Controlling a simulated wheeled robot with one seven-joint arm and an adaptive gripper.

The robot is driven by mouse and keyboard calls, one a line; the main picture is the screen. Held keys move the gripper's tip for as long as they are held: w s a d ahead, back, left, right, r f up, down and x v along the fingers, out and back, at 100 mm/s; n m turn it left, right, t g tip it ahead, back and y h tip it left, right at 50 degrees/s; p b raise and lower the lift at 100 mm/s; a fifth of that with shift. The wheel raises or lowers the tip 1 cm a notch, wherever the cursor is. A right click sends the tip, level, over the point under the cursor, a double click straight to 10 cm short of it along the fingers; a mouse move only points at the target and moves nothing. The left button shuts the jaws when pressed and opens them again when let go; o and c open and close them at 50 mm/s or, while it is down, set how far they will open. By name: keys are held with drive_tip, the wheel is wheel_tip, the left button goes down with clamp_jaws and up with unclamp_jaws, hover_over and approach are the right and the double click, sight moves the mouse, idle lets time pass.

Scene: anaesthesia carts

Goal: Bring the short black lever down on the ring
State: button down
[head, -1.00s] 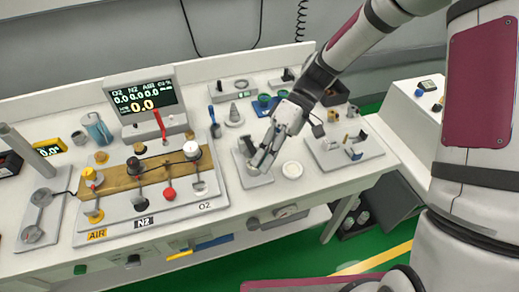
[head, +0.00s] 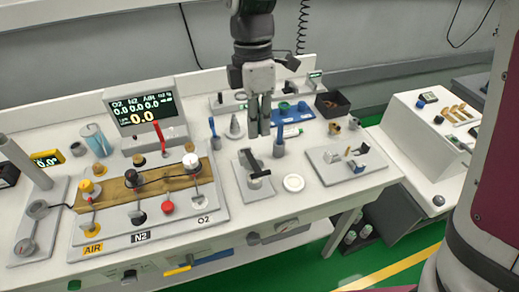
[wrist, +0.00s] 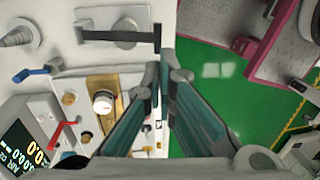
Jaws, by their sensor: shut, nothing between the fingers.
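The short black lever (head: 260,174) sits on a small grey base plate (head: 255,191) near the front of the bench. In the wrist view the lever (wrist: 118,36) is a dark bar with a crosspiece at its right end. It passes over or beside a pale round part (wrist: 125,26), perhaps the ring; I cannot tell whether they touch. My gripper (head: 260,132) points down above and slightly behind the plate, apart from the lever. Its fingers (wrist: 160,78) are together and empty in the wrist view.
A blue-topped post (head: 279,146) stands close to my gripper's right. The valve block (head: 150,182) is to the left and another fixture plate (head: 340,172) to the right. The bench's front edge is near.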

drive_tip(key=f, duration=0.3)
drive_tip(key=s+f, duration=0.1)
drive_tip(key=f, duration=0.3)
drive_tip(key=f+p, duration=0.1)
drive_tip(key=f, duration=0.2)
drive_tip(key=shift+s+d+f, duration=0.2)
drive_tip(key=shift+s+f, duration=0.1)
drive_tip(key=shift+s, duration=0.05)
drive_tip(key=f, duration=0.2)
drive_tip(key=s+f+b, duration=0.1)
drive_tip(key=f, duration=0.1)
drive_tip(key=s+f, duration=0.1)
drive_tip(key=f, duration=0.1)
drive_tip(key=shift+s+d+b, duration=0.15)
drive_tip(key=shift+d+b, duration=0.15)
drive_tip(key=shift+d, duration=0.05)
drive_tip(key=shift+r, duration=0.2)
wheel_tip(320, 180, up, 15)
drive_tip(key=p, duration=0.3)
hover_over(261, 174)
drive_tip(key=s+d, duration=0.1)
drive_tip(key=s, duration=0.4)
drive_tip(key=shift+w+d, duration=0.1)
drive_tip(key=shift+w, duration=0.1)
